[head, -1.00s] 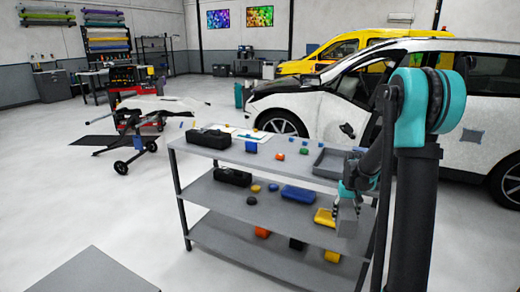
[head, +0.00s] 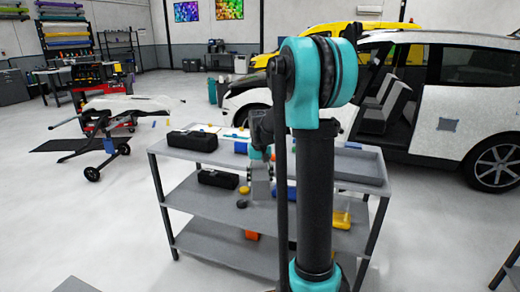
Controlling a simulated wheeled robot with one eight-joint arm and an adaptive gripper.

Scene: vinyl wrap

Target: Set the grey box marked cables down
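My gripper (head: 261,159) hangs in front of the three-shelf grey cart, over the gap between its top and middle shelves. Below it is a small grey block (head: 261,187), which looks like the grey cables box and appears held in the fingers. Its label cannot be read, and the fingertips are too small to make out. The box appears upright. Whether it touches the middle shelf (head: 190,200) cannot be told. My arm covers the middle of the cart.
The top shelf (head: 215,157) bears a black case (head: 192,141) and a grey tray (head: 361,167). The middle shelf holds another black case (head: 218,179), a blue bin (head: 291,194) and a yellow bin (head: 341,219). A white car (head: 440,110) stands behind.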

